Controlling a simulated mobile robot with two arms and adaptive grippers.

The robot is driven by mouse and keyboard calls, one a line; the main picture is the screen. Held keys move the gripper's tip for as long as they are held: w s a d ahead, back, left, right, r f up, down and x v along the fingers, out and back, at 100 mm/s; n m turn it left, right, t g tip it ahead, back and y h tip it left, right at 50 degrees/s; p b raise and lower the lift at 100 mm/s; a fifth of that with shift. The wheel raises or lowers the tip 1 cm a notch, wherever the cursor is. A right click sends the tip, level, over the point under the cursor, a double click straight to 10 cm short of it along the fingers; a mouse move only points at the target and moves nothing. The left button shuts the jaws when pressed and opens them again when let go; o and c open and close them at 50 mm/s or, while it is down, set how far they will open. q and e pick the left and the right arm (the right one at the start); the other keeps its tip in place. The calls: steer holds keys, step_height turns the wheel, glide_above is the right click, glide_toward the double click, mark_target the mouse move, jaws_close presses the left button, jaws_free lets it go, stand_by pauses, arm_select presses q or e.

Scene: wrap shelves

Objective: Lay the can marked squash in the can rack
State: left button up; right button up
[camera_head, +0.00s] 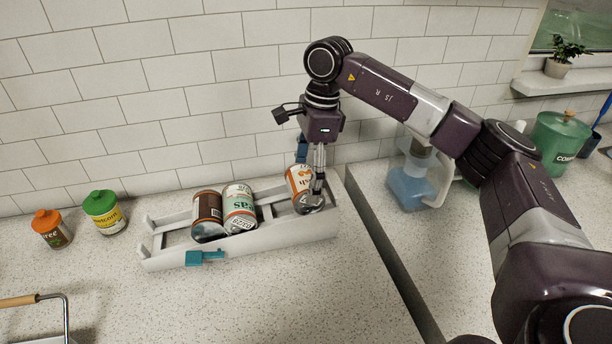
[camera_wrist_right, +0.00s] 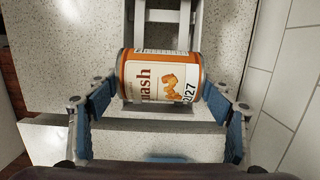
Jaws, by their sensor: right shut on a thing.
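The squash can (camera_head: 298,182), orange with a white label, is at the right end of the can rack (camera_head: 275,236). It lies on its side across the rack's rails; whether it rests on them I cannot tell. My right gripper (camera_head: 309,170) is shut on it from above. In the right wrist view the squash can (camera_wrist_right: 160,78) sits between the two blue finger pads, with "uash" readable. A brown can (camera_head: 207,212) and a can marked "eas" (camera_head: 239,205) lie side by side in the rack's middle. My left gripper is not in view.
An orange-lidded jar (camera_head: 51,229) and a green-lidded jar (camera_head: 103,212) stand left of the rack. A blue jug-like container (camera_head: 408,187) and a green canister (camera_head: 556,140) stand at the right. The counter (camera_head: 300,295) in front of the rack is clear.

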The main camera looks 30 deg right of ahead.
steer(key=o, duration=1.7)
steer(key=r, duration=0.4)
steer(key=d+r, duration=0.1)
steer(key=r, duration=0.7)
steer(key=shift+s+d, duration=0.25)
steer(key=shift+d, duration=0.15)
